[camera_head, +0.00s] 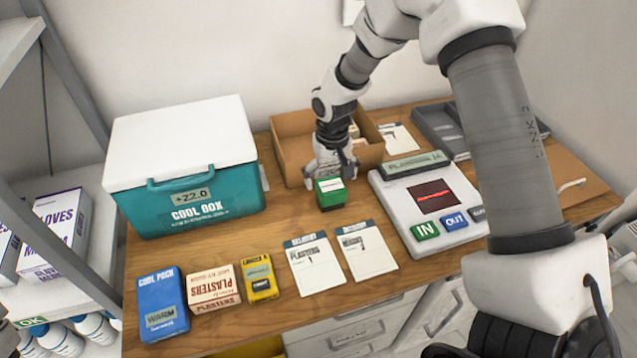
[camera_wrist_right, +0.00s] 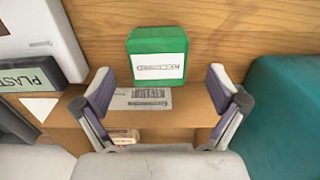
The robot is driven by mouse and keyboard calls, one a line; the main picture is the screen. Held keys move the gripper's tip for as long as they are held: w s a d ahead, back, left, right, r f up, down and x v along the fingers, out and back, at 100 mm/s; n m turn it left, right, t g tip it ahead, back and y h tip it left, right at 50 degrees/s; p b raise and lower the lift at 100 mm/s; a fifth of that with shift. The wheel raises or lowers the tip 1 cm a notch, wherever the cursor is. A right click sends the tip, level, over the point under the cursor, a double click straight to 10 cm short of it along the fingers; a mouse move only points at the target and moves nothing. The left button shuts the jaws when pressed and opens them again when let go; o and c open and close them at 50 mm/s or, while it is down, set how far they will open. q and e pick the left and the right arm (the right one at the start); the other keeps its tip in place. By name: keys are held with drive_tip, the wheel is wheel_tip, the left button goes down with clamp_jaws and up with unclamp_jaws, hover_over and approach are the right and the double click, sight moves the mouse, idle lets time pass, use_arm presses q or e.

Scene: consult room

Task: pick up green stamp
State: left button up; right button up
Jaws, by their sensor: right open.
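The green stamp (camera_head: 331,193) stands on the wooden table just in front of the cardboard box, with a white label on it. It also shows in the right wrist view (camera_wrist_right: 157,58), upright, beyond my fingertips and between their lines. My right gripper (camera_head: 331,172) is open and empty, directly behind and above the stamp in the head view. Its two spread fingers show in the right wrist view (camera_wrist_right: 164,95), apart from the stamp.
A teal cool box (camera_head: 190,205) stands left of the stamp and a white device (camera_head: 400,205) right of it. The cardboard box (camera_head: 290,150) is behind. Two delivery cards (camera_head: 312,277), a blue pack (camera_head: 160,290), plasters and a yellow box lie in front.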

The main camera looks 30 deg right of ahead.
sight(334, 189)
drive_tip(key=f+p, duration=0.1)
drive_tip(key=s+f+p, duration=0.1)
drive_tip(key=shift+s+f, duration=0.3)
drive_tip(key=f, duration=0.2)
drive_tip(key=w+f, duration=0.1)
drive_tip(key=f, duration=0.1)
drive_tip(key=shift+w+f+p, duration=0.1)
drive_tip(key=shift+p, duration=0.2)
drive_tip(key=shift+s+r, duration=0.2)
drive_tip(key=shift+s, duration=0.1)
drive_tip(key=c, duration=0.6)
use_arm(q)
drive_tip(key=r, duration=0.1)
drive_tip(key=s+r, duration=0.1)
drive_tip(key=r, duration=0.1)
use_arm(e)
drive_tip(key=c, duration=0.7)
